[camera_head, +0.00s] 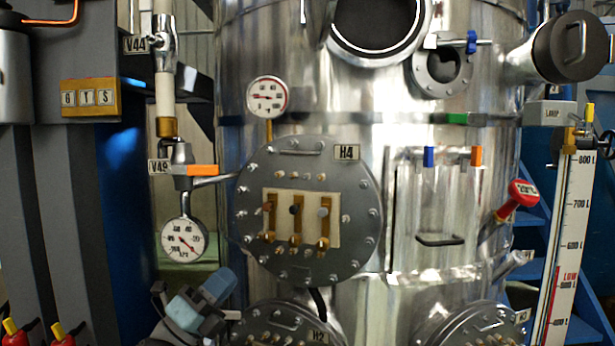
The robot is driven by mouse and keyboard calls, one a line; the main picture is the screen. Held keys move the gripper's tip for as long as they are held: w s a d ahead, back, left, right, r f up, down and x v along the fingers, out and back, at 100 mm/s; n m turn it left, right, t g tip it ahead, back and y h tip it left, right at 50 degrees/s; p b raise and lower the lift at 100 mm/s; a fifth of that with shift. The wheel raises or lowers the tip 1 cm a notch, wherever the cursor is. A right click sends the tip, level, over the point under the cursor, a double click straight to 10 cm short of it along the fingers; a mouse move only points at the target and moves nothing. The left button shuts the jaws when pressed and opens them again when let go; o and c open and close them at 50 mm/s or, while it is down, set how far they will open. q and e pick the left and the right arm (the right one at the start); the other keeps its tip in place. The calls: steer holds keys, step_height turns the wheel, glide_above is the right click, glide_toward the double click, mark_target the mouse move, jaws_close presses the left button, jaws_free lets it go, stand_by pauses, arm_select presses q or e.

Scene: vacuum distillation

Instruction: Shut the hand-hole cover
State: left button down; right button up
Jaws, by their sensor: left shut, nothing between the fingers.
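No part in view is labelled as the hand-hole cover, so I cannot tell for certain which it is. A rectangular panel (428,205) with a black handle (440,240) is on the steel vessel, right of centre. A blue tab (429,157) and an orange tab (476,156) sit at its top. I cannot tell whether it is open or shut. A round dark opening (378,22) is above it. My left gripper (222,284) is shut and empty at the lower left, below the round H4 plate (355,205) and apart from the panel. My right gripper is out of view.
A red-handled valve (517,195) and a level scale (570,240) stand at the right. A dark round end piece (572,47) juts out above.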

arm_select(q)
steer(key=s+d+r+m+g+h+b, duration=0.1)
steer(key=s+d+r+m+g+h, duration=0.1)
steer(key=r+m+g, duration=0.75)
steer(key=s+d+r+m+g+h+b, duration=0.15)
steer(key=r+m+g, duration=0.35)
steer(key=r+m, duration=0.9)
steer(key=s+a+r+m+t+y+b, duration=0.1)
steer(key=s+r+m+y, duration=0.1)
steer(key=s+r+m, duration=0.6)
steer(key=s+a+r+m+t+y, duration=0.1)
steer(key=s+r+m+t+y, duration=0.25)
steer(key=r, duration=0.85)
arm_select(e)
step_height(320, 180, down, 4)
arm_select(q)
steer(key=w+d+r+g+h+p, duration=0.1)
steer(key=w+d+g+p, duration=0.1)
steer(key=d, duration=1.1)
steer(key=shift+w+d+m+p, duration=0.2)
steer(key=shift+w+m+p, duration=0.15)
steer(key=shift+p, duration=0.55)
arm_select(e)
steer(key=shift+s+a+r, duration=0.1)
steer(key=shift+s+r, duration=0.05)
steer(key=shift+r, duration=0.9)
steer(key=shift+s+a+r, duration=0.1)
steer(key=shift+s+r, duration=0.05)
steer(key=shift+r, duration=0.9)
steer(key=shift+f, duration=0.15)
